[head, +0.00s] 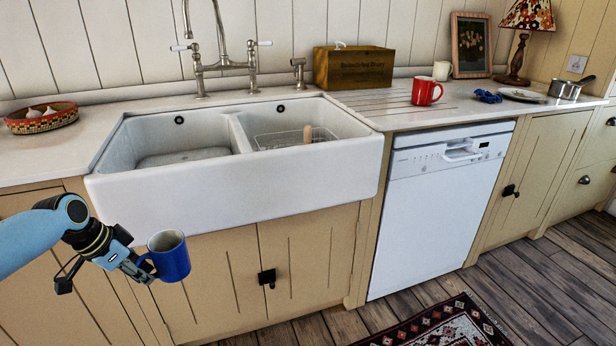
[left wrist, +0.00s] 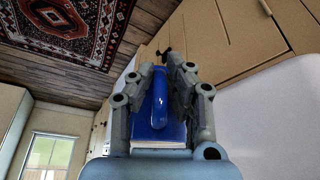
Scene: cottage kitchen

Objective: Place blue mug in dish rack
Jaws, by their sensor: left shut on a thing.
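The blue mug (head: 171,262) is in my left gripper (head: 140,270), in front of the cabinet below the sink. The gripper is shut on the mug's handle side, and the mug is about upright with its rim up. In the left wrist view the blue mug (left wrist: 160,125) shows between the two fingers (left wrist: 163,100), its handle toward the camera. The wire dish rack (head: 290,138) sits in the right basin of the white sink, with a wooden-handled brush in it. The mug is lower than the sink's rim and to the left of the rack. My right gripper is not in view.
The white double sink (head: 235,192) has a high front wall between the mug and the rack. The tap (head: 222,64) stands behind it. A basket (head: 42,118) is at left; a wooden box (head: 353,68) and red mug (head: 426,91) are at right. The floor in front is open.

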